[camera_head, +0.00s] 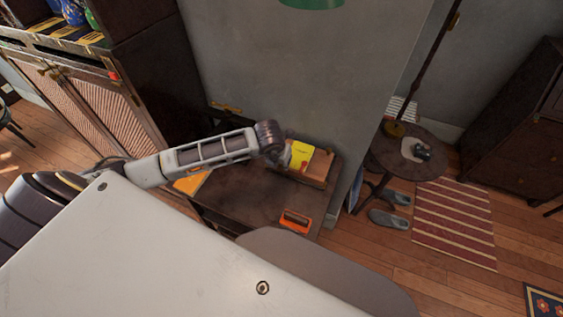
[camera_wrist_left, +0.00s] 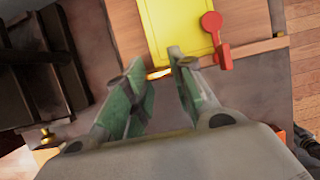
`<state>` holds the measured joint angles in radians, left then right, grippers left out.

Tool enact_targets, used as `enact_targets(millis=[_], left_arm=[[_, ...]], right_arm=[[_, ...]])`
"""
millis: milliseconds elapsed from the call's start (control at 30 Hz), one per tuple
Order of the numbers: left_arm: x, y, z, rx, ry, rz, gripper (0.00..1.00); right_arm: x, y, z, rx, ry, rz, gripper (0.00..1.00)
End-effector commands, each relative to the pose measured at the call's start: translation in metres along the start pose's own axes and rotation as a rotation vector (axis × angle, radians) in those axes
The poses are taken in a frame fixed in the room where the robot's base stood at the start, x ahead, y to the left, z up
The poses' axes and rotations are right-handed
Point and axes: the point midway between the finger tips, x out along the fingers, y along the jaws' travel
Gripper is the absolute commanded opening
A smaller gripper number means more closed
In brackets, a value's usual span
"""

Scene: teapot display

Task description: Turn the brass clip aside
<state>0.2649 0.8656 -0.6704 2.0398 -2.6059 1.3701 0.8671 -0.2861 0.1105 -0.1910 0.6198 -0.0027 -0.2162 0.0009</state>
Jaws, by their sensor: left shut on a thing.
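The brass clip (camera_wrist_left: 158,73) is a small gold piece at the lower edge of the yellow panel in the left wrist view. My left gripper (camera_wrist_left: 165,65) has its green fingers around it, shut on it. In the head view the left gripper (camera_head: 284,157) is at the left side of the wooden stand (camera_head: 314,174). The clip is hidden there. The yellow panel (camera_head: 301,150) lies on the stand and shows large in the wrist view (camera_wrist_left: 178,28). A red lever (camera_wrist_left: 212,22) sits at the panel's right edge. My right gripper is not in view.
The stand is on a dark side table (camera_head: 245,200) against a grey wall (camera_head: 290,90). An orange-red item (camera_head: 295,221) lies near the table's front edge. A slatted cabinet (camera_head: 100,105) is at left. A round table (camera_head: 385,163) stands at right.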

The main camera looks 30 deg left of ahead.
Motion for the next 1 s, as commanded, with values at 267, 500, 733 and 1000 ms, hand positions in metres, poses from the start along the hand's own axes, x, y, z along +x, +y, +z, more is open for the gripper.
enact_targets(millis=[267,500,733,1000], left_arm=[[0.000,0.000,0.000,-0.010,0.000,0.004,0.01],[0.000,0.000,0.000,-0.009,0.000,0.003,0.35],[0.000,0.000,0.000,-0.008,0.000,0.003,0.46],[-0.002,0.000,0.000,-0.008,0.000,0.003,0.46]], right_arm=[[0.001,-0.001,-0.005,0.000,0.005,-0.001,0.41],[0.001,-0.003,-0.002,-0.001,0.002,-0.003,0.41],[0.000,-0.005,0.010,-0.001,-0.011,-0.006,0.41],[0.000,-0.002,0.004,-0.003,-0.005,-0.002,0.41]])
